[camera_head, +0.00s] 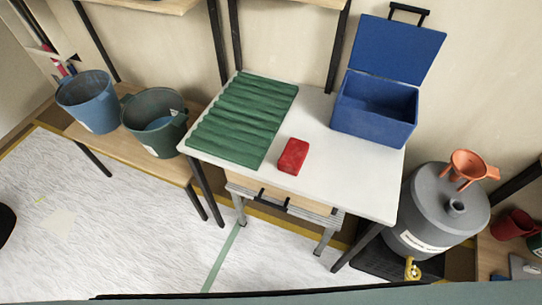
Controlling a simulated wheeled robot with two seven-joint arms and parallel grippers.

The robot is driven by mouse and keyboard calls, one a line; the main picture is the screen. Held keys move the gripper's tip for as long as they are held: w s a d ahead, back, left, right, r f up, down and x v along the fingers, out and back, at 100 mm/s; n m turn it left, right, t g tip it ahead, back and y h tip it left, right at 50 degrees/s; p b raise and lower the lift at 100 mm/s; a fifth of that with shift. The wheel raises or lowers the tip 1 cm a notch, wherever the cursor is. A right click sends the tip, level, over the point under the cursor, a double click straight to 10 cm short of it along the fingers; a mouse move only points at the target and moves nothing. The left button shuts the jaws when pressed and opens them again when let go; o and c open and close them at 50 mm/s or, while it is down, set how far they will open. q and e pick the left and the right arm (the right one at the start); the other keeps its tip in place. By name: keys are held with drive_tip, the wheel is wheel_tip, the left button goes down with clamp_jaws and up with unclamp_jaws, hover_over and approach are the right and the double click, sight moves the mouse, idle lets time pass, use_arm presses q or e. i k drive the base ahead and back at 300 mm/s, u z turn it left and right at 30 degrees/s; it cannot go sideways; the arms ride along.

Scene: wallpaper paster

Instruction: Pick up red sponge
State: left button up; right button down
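The red sponge (293,156) is a small red block lying on the white table (345,180), near its front edge. It lies to the right of a green ribbed mat (243,120) and apart from it. Neither of my grippers shows in the head view, and nothing covers the sponge.
An open blue box (374,108) stands at the table's back right. A blue bucket (88,100) and a dark green bucket (155,122) stand on a lower wooden bench at left. A grey drum (433,212) with an orange funnel (470,168) is at right. The floor in front is clear.

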sight(292, 158)
drive_tip(key=u, duration=1.85)
drive_tip(key=i, duration=1.15)
drive_tip(key=z, duration=3.8)
